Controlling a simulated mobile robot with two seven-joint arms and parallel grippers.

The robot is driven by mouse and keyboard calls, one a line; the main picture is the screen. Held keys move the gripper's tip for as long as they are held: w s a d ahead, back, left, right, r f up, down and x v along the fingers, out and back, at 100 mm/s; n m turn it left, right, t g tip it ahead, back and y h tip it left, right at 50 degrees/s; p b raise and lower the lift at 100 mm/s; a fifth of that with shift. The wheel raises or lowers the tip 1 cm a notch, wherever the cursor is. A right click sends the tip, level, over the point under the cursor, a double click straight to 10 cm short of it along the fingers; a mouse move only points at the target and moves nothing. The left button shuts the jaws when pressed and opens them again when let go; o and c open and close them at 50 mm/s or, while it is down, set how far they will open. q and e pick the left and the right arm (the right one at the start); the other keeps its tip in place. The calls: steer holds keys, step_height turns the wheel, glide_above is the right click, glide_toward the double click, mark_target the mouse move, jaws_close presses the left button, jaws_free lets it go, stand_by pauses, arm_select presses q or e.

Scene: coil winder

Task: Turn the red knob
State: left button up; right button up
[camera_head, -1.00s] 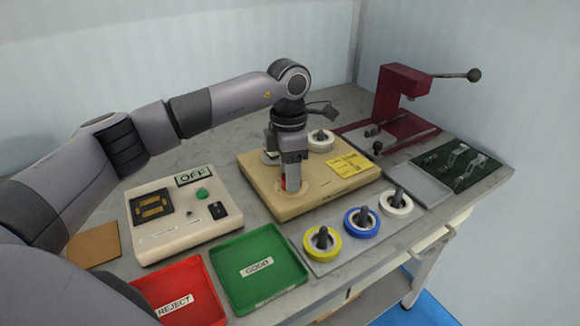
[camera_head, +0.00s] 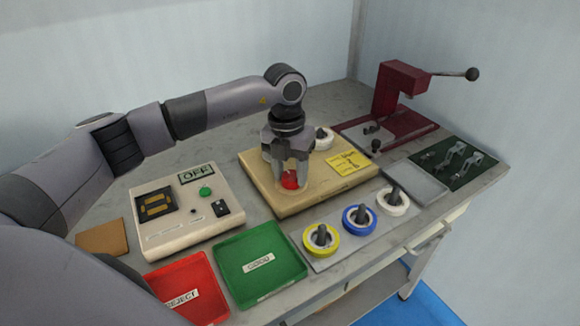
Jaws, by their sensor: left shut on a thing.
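The red knob (camera_head: 289,181) stands on the tan winder base (camera_head: 318,197), near its left side. My left gripper (camera_head: 289,183) comes down from above and is shut on the red knob, with one finger on each side of it. The fingers hide part of the knob. My right gripper is not in view.
A white spool (camera_head: 323,139) and a yellow note (camera_head: 353,163) are on the base. An OFF-labelled control box (camera_head: 165,236) stands at left. Green (camera_head: 280,291) and red (camera_head: 208,292) trays, yellow (camera_head: 308,244), blue (camera_head: 371,225) and white (camera_head: 404,208) spools lie in front. A maroon press (camera_head: 391,92) stands behind right.

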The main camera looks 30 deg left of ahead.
mark_target(291, 177)
arm_select(q)
steer(key=n+p, duration=0.1)
steer(key=n, duration=0.3)
steer(key=shift+r+n, duration=0.15)
steer(key=shift+n, duration=0.15)
steer(key=n+p, duration=0.1)
steer(key=n, duration=0.3)
steer(key=shift+d+n, duration=0.15)
steer(key=shift+n, duration=0.15)
steer(key=n+p, duration=0.1)
steer(key=n, duration=0.3)
steer(key=shift+w+n+t+p, duration=0.1)
steer(key=shift+n+t+p, duration=0.2)
steer(key=shift+t, duration=0.1)
steer(key=shift+n+y+p, duration=0.3)
steer(key=shift+n+p, duration=0.2)
steer(key=shift+n, duration=1.3)
steer(key=o, duration=1)
steer(key=shift+o, duration=0.2)
steer(key=shift+s+r+b, duration=0.2)
steer(key=shift+r+b, duration=0.2)
steer(key=shift+r, duration=3.1)
